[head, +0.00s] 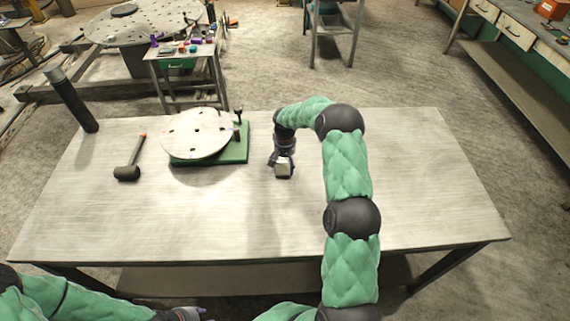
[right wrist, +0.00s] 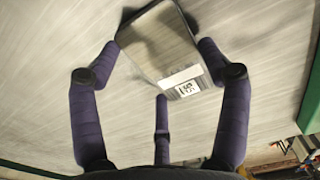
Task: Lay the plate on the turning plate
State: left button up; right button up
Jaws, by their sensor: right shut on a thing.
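The turning plate (head: 197,134) is a pale round disc with several small dark holes, on a green base (head: 238,156) at the left middle of the table. My right gripper (head: 284,163) is to the right of that base, pointing down. It is shut on the plate (head: 284,171), a small grey piece. In the right wrist view the plate (right wrist: 152,42) is a grey rounded slab with a white printed label, between my purple fingers (right wrist: 160,75). How high it is above the table is unclear. My left gripper (head: 187,314) is at the bottom edge, mostly cut off.
A mallet (head: 128,171) lies left of the turning plate. A dark upright post (head: 72,102) stands at the table's left back corner. A small dark upright part (head: 238,118) stands on the green base. The table's right side and front are clear.

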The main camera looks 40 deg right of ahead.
jog(key=shift+w+d, duration=0.1)
jog(key=shift+f, duration=0.1)
jog(key=shift+f, duration=0.15)
jog(key=o, duration=1.7)
